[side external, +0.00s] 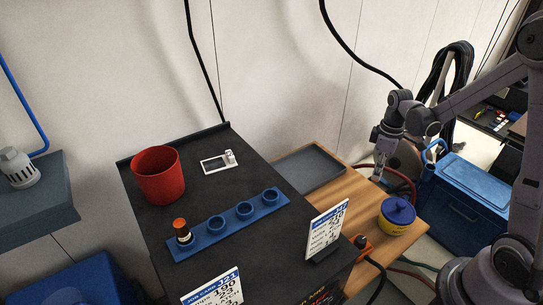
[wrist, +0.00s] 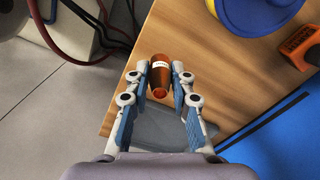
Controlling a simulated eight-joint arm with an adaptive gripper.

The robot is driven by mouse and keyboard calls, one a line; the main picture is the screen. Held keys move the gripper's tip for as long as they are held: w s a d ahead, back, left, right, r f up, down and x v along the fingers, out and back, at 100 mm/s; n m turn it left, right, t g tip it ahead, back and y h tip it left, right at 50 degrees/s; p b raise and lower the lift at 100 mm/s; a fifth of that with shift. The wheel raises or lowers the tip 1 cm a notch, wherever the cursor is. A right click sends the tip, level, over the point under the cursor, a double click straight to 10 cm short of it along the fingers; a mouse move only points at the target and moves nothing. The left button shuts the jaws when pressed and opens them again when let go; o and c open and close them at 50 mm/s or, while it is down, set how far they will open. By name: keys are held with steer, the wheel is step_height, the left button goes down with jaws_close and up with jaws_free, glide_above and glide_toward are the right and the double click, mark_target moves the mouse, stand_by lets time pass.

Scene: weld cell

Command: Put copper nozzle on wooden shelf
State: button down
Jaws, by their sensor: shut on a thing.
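The copper nozzle (wrist: 160,77) is an orange-brown tapered piece with a white label. In the wrist view it sits between the two fingers of my gripper (wrist: 160,80), which is shut on it. The wooden shelf (wrist: 180,35) lies beneath the nozzle, near the shelf's edge; I cannot tell whether they touch. In the side view my gripper (side external: 379,176) points down at the far right edge of the wooden shelf (side external: 350,207). The nozzle is too small to make out clearly there.
On the shelf are a grey tray (side external: 310,168), a yellow-and-blue tub (side external: 397,216) and an orange tool (side external: 362,246). The black cabinet top beside it holds a red cup (side external: 159,175) and blue rack (side external: 230,222). Bare wood lies between tray and tub.

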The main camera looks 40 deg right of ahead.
steer(key=shift+w+a+f, duration=0.7)
steer(key=shift+w+f, duration=0.05)
steer(key=shift+w, duration=0.1)
steer(key=shift+f, duration=1.9)
steer(key=shift+f, duration=0.1)
steer(key=c, duration=1.1)
jaws_free()
steer(key=shift+c, duration=0.2)
